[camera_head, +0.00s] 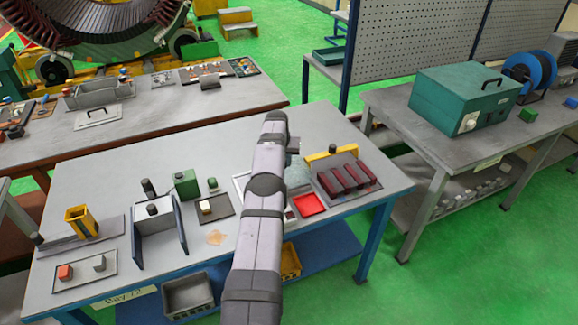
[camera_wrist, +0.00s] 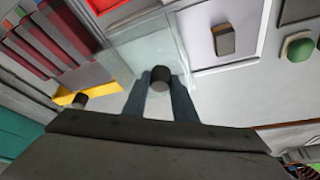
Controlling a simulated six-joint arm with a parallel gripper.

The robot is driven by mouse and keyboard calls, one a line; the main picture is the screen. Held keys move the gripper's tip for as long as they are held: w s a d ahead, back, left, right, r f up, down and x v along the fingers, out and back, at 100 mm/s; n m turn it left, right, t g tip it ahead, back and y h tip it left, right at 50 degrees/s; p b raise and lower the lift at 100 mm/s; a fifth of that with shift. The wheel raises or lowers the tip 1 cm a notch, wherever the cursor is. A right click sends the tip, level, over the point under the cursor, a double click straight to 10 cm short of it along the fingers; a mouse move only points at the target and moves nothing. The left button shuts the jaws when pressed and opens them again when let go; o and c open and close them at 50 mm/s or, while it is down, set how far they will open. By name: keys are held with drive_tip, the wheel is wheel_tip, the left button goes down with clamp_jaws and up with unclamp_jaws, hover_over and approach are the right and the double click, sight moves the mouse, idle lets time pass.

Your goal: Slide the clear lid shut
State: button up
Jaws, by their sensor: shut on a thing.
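The clear lid (camera_wrist: 148,42) is a see-through, pale panel with a dark round knob (camera_wrist: 159,77) near its edge closest to me. My gripper (camera_wrist: 161,88) is shut on this knob, one finger on each side. In the head view a greyish part of the clear lid (camera_head: 297,173) shows just right of my arm. My arm hides the gripper and the knob there. In the wrist view the lid lies between a white-rimmed tray (camera_wrist: 254,14) on the right and the maroon bars on the left. I cannot tell exactly how far it covers what is beneath.
Maroon bars (camera_head: 348,178) lie right of my arm, with a yellow bar (camera_head: 331,155) behind them. A red tray (camera_head: 308,204) sits in front of the lid. A green box (camera_head: 187,184) and a grey fixture (camera_head: 155,219) stand left. Bare bench shows behind them.

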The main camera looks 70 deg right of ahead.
drive_tip(key=shift+w+a+f, duration=0.1)
drive_tip(key=shift+a+f, duration=0.35)
drive_tip(key=shift+f, duration=0.2)
drive_tip(key=shift+w+a+p, duration=0.65)
drive_tip(key=shift+w+a, duration=3.5)
drive_tip(key=shift+a, duration=0.1)
drive_tip(key=o, duration=0.5)
drive_tip(key=shift+o, duration=1.4)
drive_tip(key=shift+f, duration=0.15)
drive_tip(key=shift+d, duration=0.1)
wheel_tip(320, 180, up, 7)
drive_tip(key=p, duration=0.2)
drive_tip(key=shift+w+d+f+p, duration=0.15)
drive_tip(key=shift+d+p, duration=0.1)
drive_tip(key=shift+p, duration=0.1)
